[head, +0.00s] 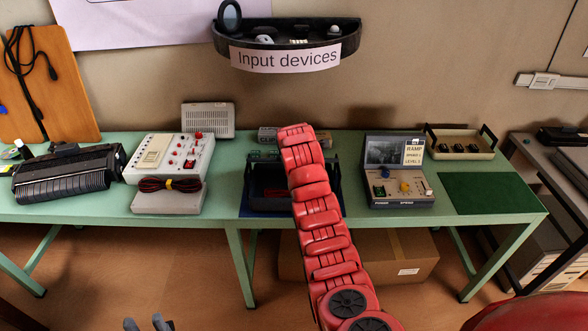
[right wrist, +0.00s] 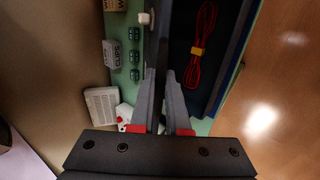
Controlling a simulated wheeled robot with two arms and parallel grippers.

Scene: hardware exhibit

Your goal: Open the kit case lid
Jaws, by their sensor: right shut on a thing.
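The dark kit case (head: 262,205) stands on a blue mat on the green table, partly hidden behind my red right arm. It is open, with a red cable inside. In the right wrist view the cable (right wrist: 202,32) has a yellow band. The dark lid (right wrist: 162,45) stands raised, edge-on, at the wall side of the case. My right gripper (right wrist: 166,98) is shut on the lid's edge. In the head view that gripper is hidden behind its arm. My left gripper (head: 145,323) shows only its grey fingertips at the bottom edge, apart and empty, far from the case.
A white control unit (head: 175,155) with a coiled cable stands left of the case. A ramp display box (head: 398,185) stands right of it. Small green parts (right wrist: 134,55) and a clips box (right wrist: 110,54) lie behind the lid. The green mat (head: 490,193) at right is bare.

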